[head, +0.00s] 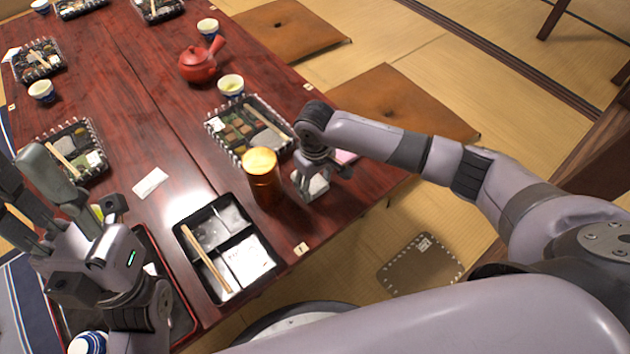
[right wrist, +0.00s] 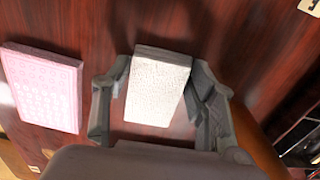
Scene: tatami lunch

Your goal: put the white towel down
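The white towel (right wrist: 157,92) is a small, flat-edged white block in the right wrist view. It lies between the fingers of my right gripper (right wrist: 158,90), slightly turned against them, with narrow gaps of table showing beside it. It appears to rest on the dark red table. In the head view the white towel (head: 314,188) shows under my right gripper (head: 318,180) near the table's front right edge, partly covered by the fingers. My right gripper looks open around it. My left gripper (head: 60,215) is raised at the left, with its fingers apart and nothing visible in them.
A pink towel (right wrist: 42,88) lies left of the white one in the right wrist view. A gold-topped cup (head: 262,176) stands close to my right gripper. A black tray (head: 190,214) with chopsticks, a filled bento (head: 212,123) and a red teapot (head: 198,65) are on the table.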

